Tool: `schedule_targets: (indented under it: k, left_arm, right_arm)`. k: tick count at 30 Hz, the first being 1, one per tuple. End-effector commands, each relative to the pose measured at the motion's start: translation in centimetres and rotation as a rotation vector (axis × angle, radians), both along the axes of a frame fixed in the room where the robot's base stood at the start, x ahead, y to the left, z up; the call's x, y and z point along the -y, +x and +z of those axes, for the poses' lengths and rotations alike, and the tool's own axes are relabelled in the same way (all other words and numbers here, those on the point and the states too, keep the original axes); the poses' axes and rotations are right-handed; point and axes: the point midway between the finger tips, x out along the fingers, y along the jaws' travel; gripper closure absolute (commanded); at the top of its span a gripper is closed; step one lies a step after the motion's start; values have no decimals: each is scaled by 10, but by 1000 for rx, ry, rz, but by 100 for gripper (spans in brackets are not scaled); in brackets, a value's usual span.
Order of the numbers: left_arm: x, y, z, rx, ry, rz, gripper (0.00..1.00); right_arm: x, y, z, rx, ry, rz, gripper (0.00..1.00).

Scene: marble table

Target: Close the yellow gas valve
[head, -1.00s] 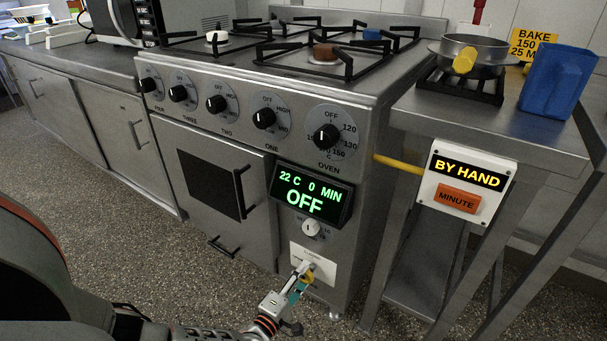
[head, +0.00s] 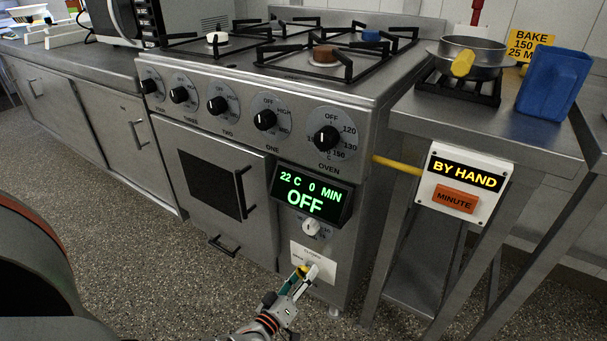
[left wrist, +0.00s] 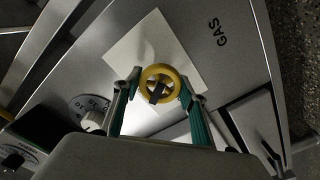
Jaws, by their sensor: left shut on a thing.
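The yellow gas valve is a small round handwheel (left wrist: 160,69) with a dark bar across its middle, in front of a pale square plate (left wrist: 138,48) on the stove's lower front panel. The word GAS stands on the panel beside the plate in the left wrist view. My left gripper (left wrist: 160,84) has one finger on each side of the wheel and is shut on it. In the head view the left gripper (head: 304,275) is at the plate below the display, and only a bit of yellow shows. My right gripper is in neither view.
Above the valve are a small white knob (head: 311,227) and a lit display (head: 312,195) reading OFF. The oven door handle (head: 242,193) juts out to the left. A steel side table with a BY HAND box (head: 463,184) stands to the right.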

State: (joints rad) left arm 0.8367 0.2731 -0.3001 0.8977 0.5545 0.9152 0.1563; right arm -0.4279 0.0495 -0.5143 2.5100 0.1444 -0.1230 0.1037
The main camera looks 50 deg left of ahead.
Motion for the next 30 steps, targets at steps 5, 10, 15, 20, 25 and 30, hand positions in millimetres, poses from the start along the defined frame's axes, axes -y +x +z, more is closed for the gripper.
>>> schedule_targets:
  k: [5,10,15,20,25,30]
  left_arm:
    - [0,0,0,-39,158,2,80]
    - [0,0,0,-72,293,2,80]
    - [0,0,0,-98,399,2,80]
    - [0,0,0,-114,469,1,80]
    - [0,0,0,-124,511,0,80]
    - [0,0,0,-128,528,0,80]
  right_arm:
    - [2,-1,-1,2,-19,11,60]
    - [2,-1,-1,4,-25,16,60]
    - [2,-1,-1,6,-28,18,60]
    - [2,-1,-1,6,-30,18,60]
    - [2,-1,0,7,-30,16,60]
    - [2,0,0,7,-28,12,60]
